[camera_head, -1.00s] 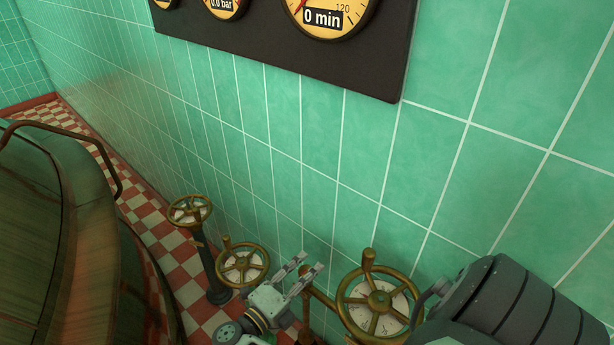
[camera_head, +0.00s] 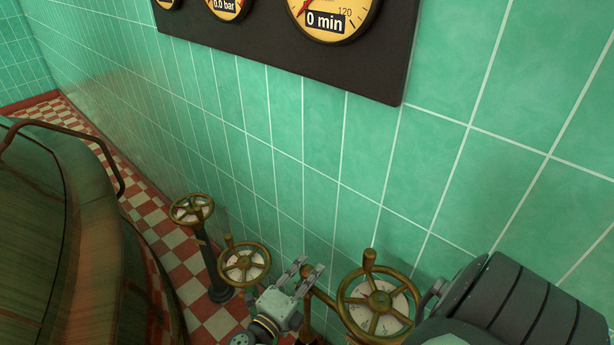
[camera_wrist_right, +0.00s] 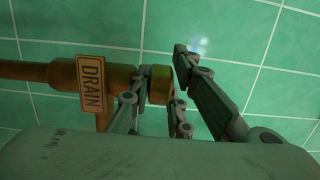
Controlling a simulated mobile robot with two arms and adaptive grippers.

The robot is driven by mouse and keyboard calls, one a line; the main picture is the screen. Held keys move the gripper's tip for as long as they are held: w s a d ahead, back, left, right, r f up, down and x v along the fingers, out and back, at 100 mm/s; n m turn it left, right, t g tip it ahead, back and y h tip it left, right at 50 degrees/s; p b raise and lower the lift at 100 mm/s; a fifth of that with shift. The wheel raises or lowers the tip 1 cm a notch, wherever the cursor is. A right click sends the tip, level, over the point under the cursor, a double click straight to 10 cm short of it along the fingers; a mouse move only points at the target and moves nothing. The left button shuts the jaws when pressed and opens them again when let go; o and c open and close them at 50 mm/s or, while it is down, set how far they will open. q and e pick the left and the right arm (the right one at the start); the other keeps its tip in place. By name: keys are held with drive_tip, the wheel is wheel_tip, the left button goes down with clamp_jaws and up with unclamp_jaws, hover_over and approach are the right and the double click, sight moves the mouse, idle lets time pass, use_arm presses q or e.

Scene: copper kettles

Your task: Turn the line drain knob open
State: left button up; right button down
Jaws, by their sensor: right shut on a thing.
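The DRAIN tag (camera_wrist_right: 92,84) hangs on a brass pipe in the right wrist view. The drain knob, a short brass end piece (camera_wrist_right: 159,86), sits right of the tag. My right gripper (camera_wrist_right: 162,72) has its fingers on both sides of this brass piece and is shut on it. In the head view my right gripper (camera_head: 306,272) is low in the middle, beside a brass stem (camera_head: 322,299). The knob is mostly hidden by the fingers there, and its turn angle cannot be told. My left gripper is not in view.
A large brass handwheel (camera_head: 379,305) stands close right of the gripper. A smaller handwheel (camera_head: 244,264) and a post-mounted one (camera_head: 192,210) are to the left. A copper kettle (camera_head: 60,240) fills the left side. The tiled wall (camera_head: 450,180) and gauge panel (camera_head: 290,45) lie behind.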

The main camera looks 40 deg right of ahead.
drive_tip(key=n+t, duration=0.1)
drive_tip(key=t, duration=0.1)
drive_tip(key=n+t+y+p, duration=0.1)
drive_tip(key=t, duration=0.1)
drive_tip(key=shift+s+d+r+n+y, duration=0.1)
drive_tip(key=shift+s+n+y, duration=0.05)
drive_tip(key=shift+n+y, duration=0.2)
drive_tip(key=n+t+y+p, duration=0.1)
drive_tip(key=n+t+y, duration=0.2)
drive_tip(key=t, duration=0.1)
drive_tip(key=shift+n+t, duration=0.35)
drive_tip(key=shift+t, duration=0.05)
drive_tip(key=n+t+y, duration=0.2)
drive_tip(key=y, duration=0.1)
drive_tip(key=shift+n, duration=0.3)
drive_tip(key=shift+n+t+y+b, duration=0.6)
drive_tip(key=shift+n+t+y, duration=0.7)
drive_tip(key=shift+y, duration=0.85)
drive_tip(key=c, duration=1.6)
unclamp_jaws()
drive_tip(key=shift+w, duration=0.2)
